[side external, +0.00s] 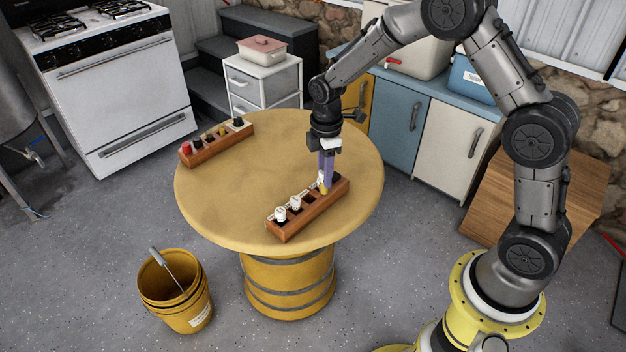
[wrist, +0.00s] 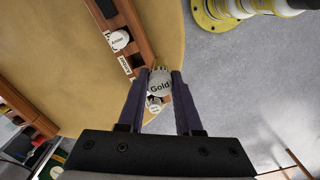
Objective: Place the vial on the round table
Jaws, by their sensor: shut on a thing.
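My gripper (side external: 326,170) points down over the near-right part of the round table (side external: 225,200). Its purple fingers are shut on a vial (side external: 324,186). Two white-capped vials (side external: 281,214) (side external: 296,202) stand in the left half of this rack.
A second wooden rack (side external: 218,146) with several dark, red and yellow-capped vials stands at the table's far left. The tabletop between the racks is bare. A yellow bucket (side external: 176,300) stands on the floor. A stove, white drawers (side external: 262,85) and cabinets stand behind.

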